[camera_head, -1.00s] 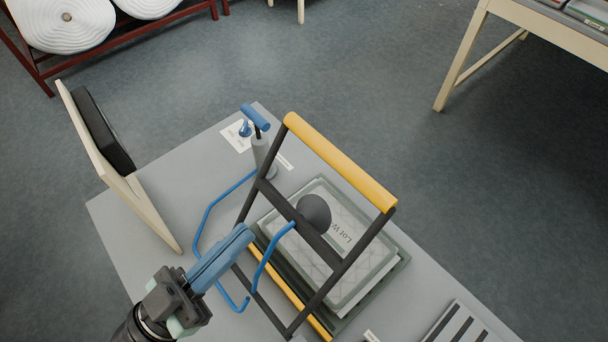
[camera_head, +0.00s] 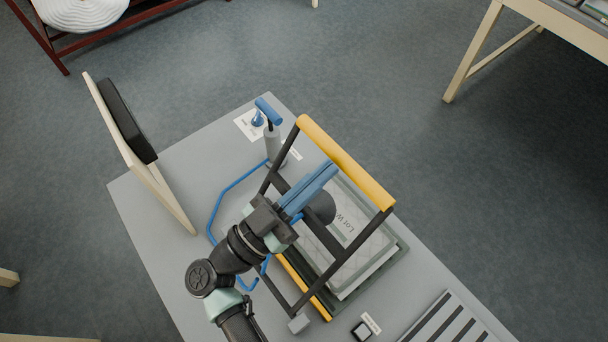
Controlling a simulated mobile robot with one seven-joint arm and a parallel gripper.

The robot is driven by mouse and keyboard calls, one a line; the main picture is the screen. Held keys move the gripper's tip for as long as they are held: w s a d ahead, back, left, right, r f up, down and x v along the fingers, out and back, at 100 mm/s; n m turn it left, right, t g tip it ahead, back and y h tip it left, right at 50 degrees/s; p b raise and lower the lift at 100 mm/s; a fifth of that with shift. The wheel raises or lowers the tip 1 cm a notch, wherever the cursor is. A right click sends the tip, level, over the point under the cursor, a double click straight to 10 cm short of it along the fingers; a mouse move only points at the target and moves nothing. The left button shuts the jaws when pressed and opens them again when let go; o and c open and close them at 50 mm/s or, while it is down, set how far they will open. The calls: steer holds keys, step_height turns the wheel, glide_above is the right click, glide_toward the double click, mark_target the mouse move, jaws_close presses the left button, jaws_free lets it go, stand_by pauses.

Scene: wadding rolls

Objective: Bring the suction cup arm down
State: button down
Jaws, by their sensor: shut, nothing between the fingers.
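The suction cup arm is a dark frame (camera_head: 330,242) with a yellow bar (camera_head: 345,160) along its raised edge, standing tilted above the table. A dark grey suction cup (camera_head: 322,208) sits on its middle crossbar. A blue hose (camera_head: 212,215) curves beside it. Below lies a dark-rimmed tray (camera_head: 398,252) with a pale sheet (camera_head: 365,262) marked "Lot W". My gripper (camera_head: 331,168), with blue fingers closed together, overlaps the frame and partly hides the cup. Its fingertips appear just left of the yellow bar. I cannot tell if they touch the frame.
A hand pump (camera_head: 270,134) with a blue handle stands at the table's far corner. A board with a black pad (camera_head: 127,120) stands at the left edge. A small black button (camera_head: 362,330) and a striped panel (camera_head: 440,325) lie at the front right of the grey table (camera_head: 165,265).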

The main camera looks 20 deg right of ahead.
steer(key=shift+d, duration=0.1)
stand_by(0.3)
steer(key=shift+w+d+f+p, duration=0.2)
steer(key=shift+d+f+p, duration=0.1)
steer(key=shift+d, duration=0.15)
steer(key=w+d+f+y, duration=0.1)
steer(key=d+f+y, duration=0.1)
steer(key=d+f, duration=0.2)
steer(key=w+d+f+g+y, duration=0.1)
steer(key=d+f, duration=0.4)
steer(key=f, duration=0.5)
steer(key=w+d+f+g+y, duration=0.1)
steer(key=w+d+f+y, duration=0.2)
steer(key=f, duration=0.5)
steer(key=shift+d+y+b, duration=0.4)
steer(key=shift+d, duration=0.45)
steer(key=shift+f, duration=0.75)
steer(key=shift+f+b, duration=0.1)
steer(key=shift+b, duration=0.2)
steer(key=shift+s+f, duration=0.1)
steer(key=shift+f, duration=0.05)
steer(key=shift+a, duration=0.1)
